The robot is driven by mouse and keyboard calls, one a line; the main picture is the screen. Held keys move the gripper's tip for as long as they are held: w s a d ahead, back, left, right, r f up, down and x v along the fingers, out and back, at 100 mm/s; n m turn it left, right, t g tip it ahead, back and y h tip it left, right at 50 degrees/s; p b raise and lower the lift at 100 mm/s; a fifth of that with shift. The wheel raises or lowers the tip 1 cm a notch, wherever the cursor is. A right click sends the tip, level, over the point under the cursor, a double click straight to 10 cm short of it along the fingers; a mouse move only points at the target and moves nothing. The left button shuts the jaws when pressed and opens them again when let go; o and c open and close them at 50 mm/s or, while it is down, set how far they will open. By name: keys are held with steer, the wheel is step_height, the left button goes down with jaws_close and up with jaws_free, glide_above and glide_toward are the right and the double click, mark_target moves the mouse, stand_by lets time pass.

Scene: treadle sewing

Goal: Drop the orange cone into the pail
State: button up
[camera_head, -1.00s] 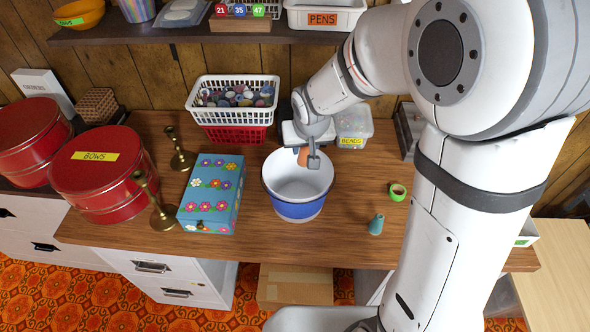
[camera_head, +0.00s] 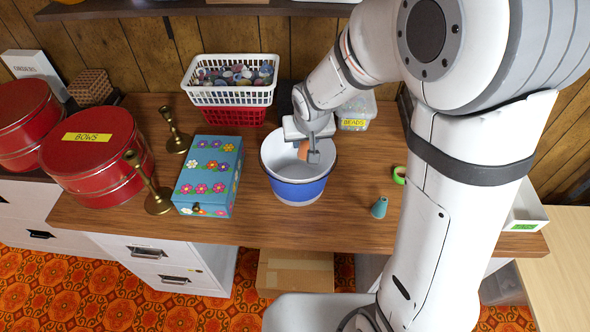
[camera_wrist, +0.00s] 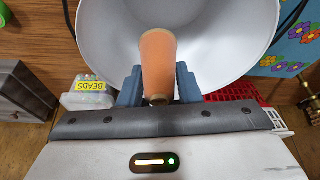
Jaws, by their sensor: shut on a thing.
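The orange cone (camera_wrist: 158,55) is held between the two fingers of my gripper (camera_wrist: 158,85) in the wrist view. In the head view the cone (camera_head: 303,149) shows as a small orange patch beside my gripper (camera_head: 311,155). The pail (camera_head: 297,192), white with a blue band, stands upright on the wooden table. My gripper and the cone are over the pail's mouth, at its right rear part. In the wrist view the white inside of the pail (camera_wrist: 230,35) lies behind the cone. I cannot tell the exact height of the cone against the rim.
A blue flowered box (camera_head: 208,178) and brass candlesticks (camera_head: 157,200) stand left of the pail. Baskets (camera_head: 232,85) and a beads container (camera_head: 356,112) are behind. A teal cone (camera_head: 379,207) and green tape (camera_head: 399,175) lie to the right. Table around the pail's front is clear.

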steer(key=o, duration=1)
steer(key=shift+o, duration=0.2)
steer(key=v, duration=0.8)
steer(key=shift+f, duration=0.1)
steer(key=s+d+r+m+g, duration=0.1)
steer(key=s+d+r, duration=0.1)
steer(key=s+d, duration=0.5)
steer(key=s+d+r+m, duration=0.1)
steer(key=s+d, duration=0.6)
steer(key=s, duration=0.3)
steer(key=shift+r+g+h, duration=0.4)
